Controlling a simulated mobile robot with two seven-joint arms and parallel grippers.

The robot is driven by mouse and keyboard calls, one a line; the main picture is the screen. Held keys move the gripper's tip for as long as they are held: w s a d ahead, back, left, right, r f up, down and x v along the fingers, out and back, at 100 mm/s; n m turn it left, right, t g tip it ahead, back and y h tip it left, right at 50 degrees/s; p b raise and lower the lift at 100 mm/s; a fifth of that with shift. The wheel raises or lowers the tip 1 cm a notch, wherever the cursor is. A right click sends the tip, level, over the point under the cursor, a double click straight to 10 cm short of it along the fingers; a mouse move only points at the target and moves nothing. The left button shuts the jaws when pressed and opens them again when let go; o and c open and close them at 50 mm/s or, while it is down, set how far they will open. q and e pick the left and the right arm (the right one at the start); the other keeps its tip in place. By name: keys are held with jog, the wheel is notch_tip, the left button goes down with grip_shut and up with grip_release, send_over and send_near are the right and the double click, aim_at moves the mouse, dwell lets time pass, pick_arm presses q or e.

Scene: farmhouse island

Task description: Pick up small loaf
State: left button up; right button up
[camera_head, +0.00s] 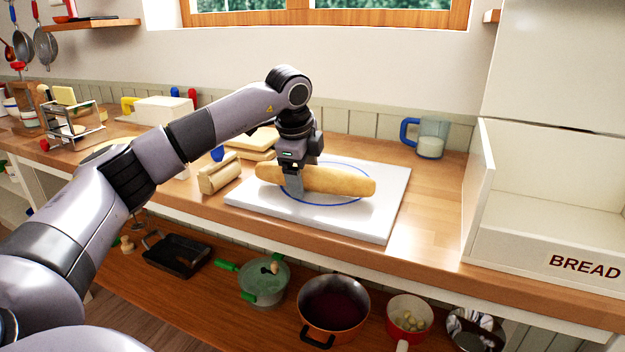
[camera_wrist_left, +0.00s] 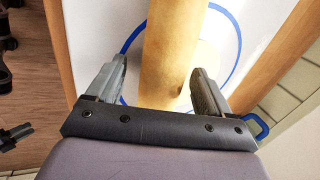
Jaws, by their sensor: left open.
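The small loaf (camera_head: 335,181) is a long, golden-brown roll lying on a white board (camera_head: 380,220) with a blue ring on it. My left gripper (camera_head: 293,185) points down over the left part of the loaf. In the left wrist view the loaf (camera_wrist_left: 170,50) runs between the two open fingers of the gripper (camera_wrist_left: 158,85), with a gap showing on each side. Part of the loaf is hidden behind a finger in the head view.
A short beige roll-like object (camera_head: 219,174) lies left of the board. A white BREAD box (camera_head: 525,250) stands at the right. Pots, including an orange one (camera_head: 333,312), sit on the lower shelf.

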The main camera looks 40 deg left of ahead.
pick_arm(q)
jog(key=c, duration=1.2)
jog(key=shift+c, duration=0.3)
jog(key=shift+r, duration=0.15)
notch_tip(320, 180, up, 20)
jog(key=p, duration=0.2)
jog(key=shift+p, duration=0.3)
